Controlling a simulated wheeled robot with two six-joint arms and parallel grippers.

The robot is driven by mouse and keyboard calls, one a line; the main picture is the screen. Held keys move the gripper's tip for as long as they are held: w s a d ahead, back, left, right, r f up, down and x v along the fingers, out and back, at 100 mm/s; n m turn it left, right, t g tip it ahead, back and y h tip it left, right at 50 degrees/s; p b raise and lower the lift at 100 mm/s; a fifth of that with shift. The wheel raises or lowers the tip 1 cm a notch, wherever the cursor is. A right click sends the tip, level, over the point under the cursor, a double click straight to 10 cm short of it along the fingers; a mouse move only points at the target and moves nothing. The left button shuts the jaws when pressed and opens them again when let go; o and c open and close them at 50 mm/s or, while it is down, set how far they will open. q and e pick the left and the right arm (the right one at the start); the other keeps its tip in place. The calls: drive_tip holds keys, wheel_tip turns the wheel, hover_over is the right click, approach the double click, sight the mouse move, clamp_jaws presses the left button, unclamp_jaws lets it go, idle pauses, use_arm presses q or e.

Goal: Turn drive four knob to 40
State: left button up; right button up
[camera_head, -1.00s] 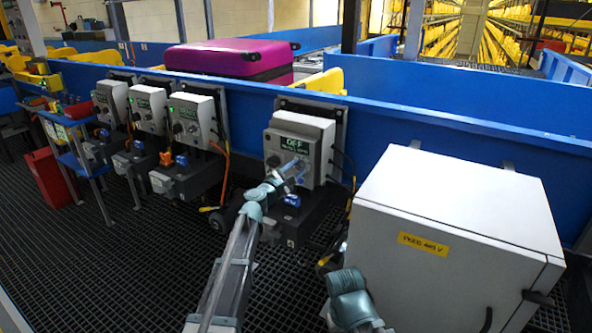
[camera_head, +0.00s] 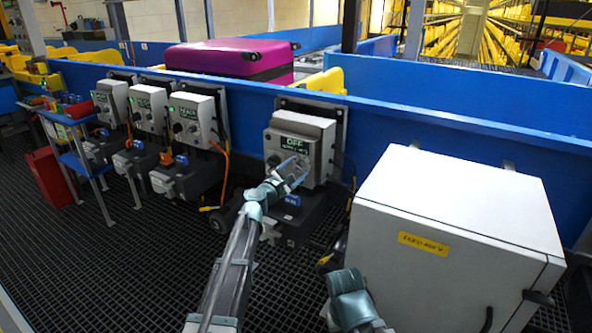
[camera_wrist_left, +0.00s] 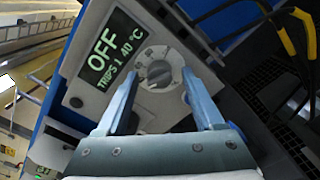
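The drive four box (camera_head: 318,133) is a grey control box on the blue conveyor side wall. Its green display (camera_wrist_left: 113,45) reads OFF and a trip line with 40 °C, clearest in the left wrist view. The round grey knob (camera_wrist_left: 158,73) with a raised grip bar sits right of the display in that view. My left gripper (camera_head: 296,168) is at the front of the box. Its fingers (camera_wrist_left: 160,80) are apart, one on each side of the knob, with gaps showing. Contact depth cannot be told. In the head view the gripper hides the knob.
A large white cabinet (camera_head: 455,215) stands close on the right. Three similar control boxes (camera_head: 196,122) hang to the left. An orange cable (camera_head: 226,170) and a dark motor unit (camera_head: 300,215) are near the drive four box. A purple suitcase (camera_head: 225,62) lies on the conveyor.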

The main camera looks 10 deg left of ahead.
use_arm(q)
drive_tip(key=v, duration=1.4)
drive_tip(key=shift+w, duration=0.1)
drive_tip(key=s+d+f+m+g, duration=0.9)
drive_tip(key=s+f+m, duration=0.3)
drive_tip(key=f+m, duration=0.15)
drive_tip(key=s+a+f+m+g+y, duration=0.3)
drive_tip(key=s+a+f+m, duration=0.15)
drive_tip(key=s, duration=0.25)
drive_tip(key=s+a+f+m+g+y, duration=0.3)
drive_tip(key=s+f+m+g+y, duration=0.15)
drive_tip(key=s, duration=0.25)
drive_tip(key=s+d+r+m+p, duration=0.2)
drive_tip(key=d+r+p, duration=0.3)
drive_tip(key=r+p, duration=0.7)
drive_tip(key=s+d+r+m+p, duration=0.2)
drive_tip(key=s+d+r+p, duration=0.2)
drive_tip(key=r+p, duration=0.8)
drive_tip(key=shift+s+d+r+y, duration=0.2)
drive_tip(key=shift+d+r+y, duration=0.2)
drive_tip(key=shift+d, duration=0.15)
